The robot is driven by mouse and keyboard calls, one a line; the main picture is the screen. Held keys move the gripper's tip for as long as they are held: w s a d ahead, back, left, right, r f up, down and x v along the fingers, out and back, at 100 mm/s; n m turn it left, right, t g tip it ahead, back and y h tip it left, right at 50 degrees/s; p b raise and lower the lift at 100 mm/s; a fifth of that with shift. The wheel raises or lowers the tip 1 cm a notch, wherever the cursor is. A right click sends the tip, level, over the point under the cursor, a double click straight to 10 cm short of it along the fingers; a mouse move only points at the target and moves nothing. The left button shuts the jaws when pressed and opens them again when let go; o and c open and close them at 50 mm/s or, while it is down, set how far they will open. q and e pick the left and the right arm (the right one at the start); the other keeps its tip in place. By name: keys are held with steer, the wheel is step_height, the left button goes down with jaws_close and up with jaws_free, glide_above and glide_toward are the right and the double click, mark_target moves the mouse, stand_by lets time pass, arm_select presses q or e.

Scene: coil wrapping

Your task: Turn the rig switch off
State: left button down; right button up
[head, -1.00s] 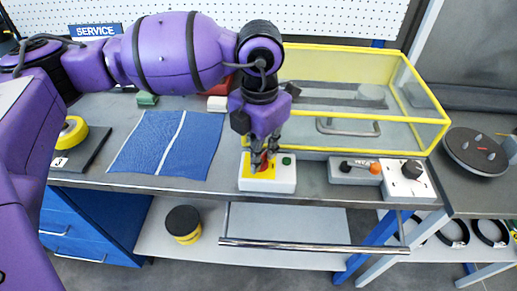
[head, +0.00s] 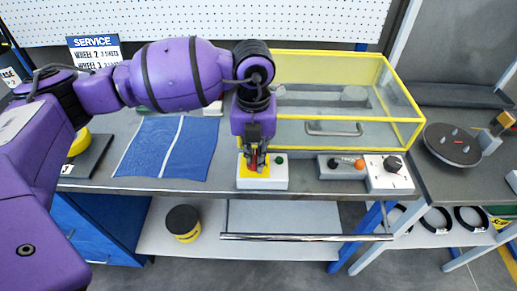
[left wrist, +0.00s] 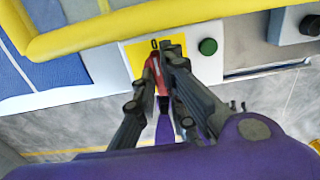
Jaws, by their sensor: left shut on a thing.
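The rig switch is a white box (head: 275,184) with a yellow plate, a red handle and a green button (head: 281,160), at the front edge of the bench in the head view. My left gripper (head: 257,163) points down over the yellow plate and is shut on the red handle. In the left wrist view the red handle (left wrist: 161,80) shows between the fingers of the left gripper (left wrist: 163,62), beside the green button (left wrist: 208,46). The fingers hide part of the handle. My right gripper is out of view.
A clear box with a yellow frame (head: 350,148) stands behind the switch. A control box with an orange-tipped lever (head: 341,174) and a box with a black knob (head: 390,180) sit to its right. A blue cloth (head: 140,160) lies left. A metal rail (head: 300,237) runs below.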

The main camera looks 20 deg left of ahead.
mark_target(254, 157)
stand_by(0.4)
arm_select(q)
steer(key=c, duration=1.8)
jaws_free()
step_height(254, 157, up, 12)
steer(key=shift+r, duration=0.1)
